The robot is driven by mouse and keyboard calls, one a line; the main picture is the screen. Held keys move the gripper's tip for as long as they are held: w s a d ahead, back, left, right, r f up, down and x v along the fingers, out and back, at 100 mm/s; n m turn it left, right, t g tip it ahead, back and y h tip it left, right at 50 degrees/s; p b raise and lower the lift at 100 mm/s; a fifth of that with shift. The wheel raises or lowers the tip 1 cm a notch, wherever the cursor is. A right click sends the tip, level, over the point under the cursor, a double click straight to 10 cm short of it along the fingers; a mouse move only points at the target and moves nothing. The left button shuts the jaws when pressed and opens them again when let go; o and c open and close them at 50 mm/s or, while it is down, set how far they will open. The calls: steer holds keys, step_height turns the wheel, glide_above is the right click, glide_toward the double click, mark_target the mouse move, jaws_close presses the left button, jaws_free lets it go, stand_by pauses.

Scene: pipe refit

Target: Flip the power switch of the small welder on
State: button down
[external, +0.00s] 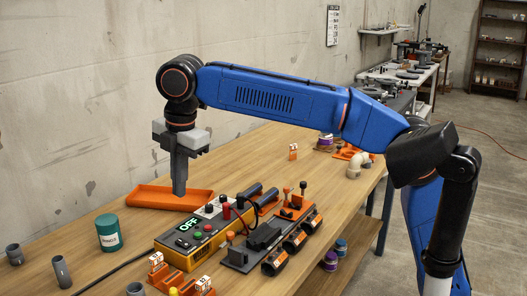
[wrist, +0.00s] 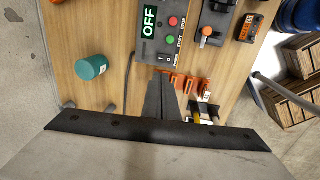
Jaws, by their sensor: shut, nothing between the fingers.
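The small welder (external: 195,236) is a yellow box with a dark panel on the bench; its display (external: 187,222) reads OFF. In the wrist view the welder (wrist: 146,48) is at the top middle, with green and red START and STOP buttons. The small power switch (wrist: 164,59) is at the panel's lower edge, near my fingertips in the picture. My gripper (external: 179,192) points down, shut and empty, above the bench by the welder's back left side. The fingers also show in the wrist view (wrist: 164,88), apart from the switch. The switch's tilt is too small to tell.
An orange tray (external: 146,198) lies behind the welder. A green can (external: 108,233) and grey pipe pieces (external: 62,272) stand at left. A dark fixture with orange levers (external: 262,238) is right of the welder. Orange holders (wrist: 188,84) lie near the fingers in the wrist view.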

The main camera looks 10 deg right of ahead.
mark_target(180, 241)
steer(key=f, duration=0.4)
steer(key=w+a+f, duration=0.1)
steer(key=f, duration=0.8)
steer(key=shift+w+a+f, duration=0.15)
steer(key=shift+w+f, duration=0.05)
steer(key=shift+f, duration=0.15)
steer(key=shift+w+a+f+h, duration=0.1)
steer(key=shift+w+f+h, duration=0.05)
steer(key=shift+f+h, duration=0.15)
steer(key=shift+g, duration=0.3)
steer(key=shift+s+d, duration=0.6)
steer(key=shift+s, duration=0.05)
steer(key=shift+r, duration=0.15)
step_height(180, 241, up, 14)
steer(key=shift+s+d, duration=0.4)
